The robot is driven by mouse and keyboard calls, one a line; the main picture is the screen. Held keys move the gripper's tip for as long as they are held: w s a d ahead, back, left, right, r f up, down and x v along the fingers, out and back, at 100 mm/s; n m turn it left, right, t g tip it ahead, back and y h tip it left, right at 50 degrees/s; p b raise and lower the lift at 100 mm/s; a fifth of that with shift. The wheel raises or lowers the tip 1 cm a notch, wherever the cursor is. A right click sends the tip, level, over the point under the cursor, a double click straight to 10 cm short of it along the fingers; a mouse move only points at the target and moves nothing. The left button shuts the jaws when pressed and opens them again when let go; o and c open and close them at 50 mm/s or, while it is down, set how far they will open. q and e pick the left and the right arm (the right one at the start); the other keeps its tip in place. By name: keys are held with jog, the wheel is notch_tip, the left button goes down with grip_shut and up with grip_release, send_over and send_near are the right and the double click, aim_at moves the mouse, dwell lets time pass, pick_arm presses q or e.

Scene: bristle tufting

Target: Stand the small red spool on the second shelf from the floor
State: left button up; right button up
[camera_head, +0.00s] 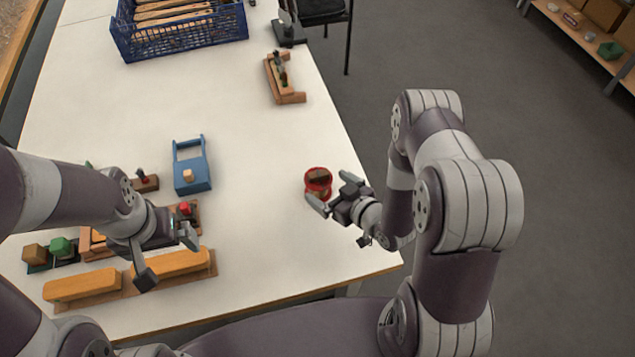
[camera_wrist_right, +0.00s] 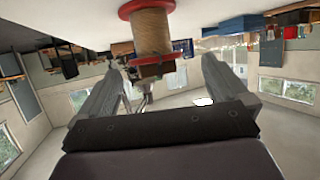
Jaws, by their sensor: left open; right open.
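The small red spool (camera_head: 312,190) stands upright on the white table near its right edge. In the right wrist view the spool (camera_wrist_right: 151,32), wound with tan thread between red flanges, appears inverted at the top. A brown block shows at its upper end. My right gripper (camera_head: 331,190) is open, with its fingers on the near and right sides of the spool; contact cannot be told. In its wrist view the right gripper (camera_wrist_right: 160,72) holds nothing. My left gripper (camera_head: 168,256) is open over the wooden parts at the left. A shelf unit (camera_head: 562,24) is partly visible at the far right; its levels cannot be counted.
A blue crate (camera_head: 185,38) of wooden handles stands at the table's far end. A wooden rack (camera_head: 283,80) and a blue holder (camera_head: 192,172) stand on the table (camera_head: 250,240). Orange blocks (camera_head: 82,285) lie at the near left. Grey floor (camera_head: 500,80) separates table and shelves.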

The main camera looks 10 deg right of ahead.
aim_at(318, 179)
jog(key=x, duration=0.6)
jog(key=shift+w+d+p, duration=0.2)
jog(key=shift+d+p, duration=0.1)
jog(key=shift+p, duration=0.05)
jog(key=shift+s, duration=0.1)
jog(key=c, duration=1.1)
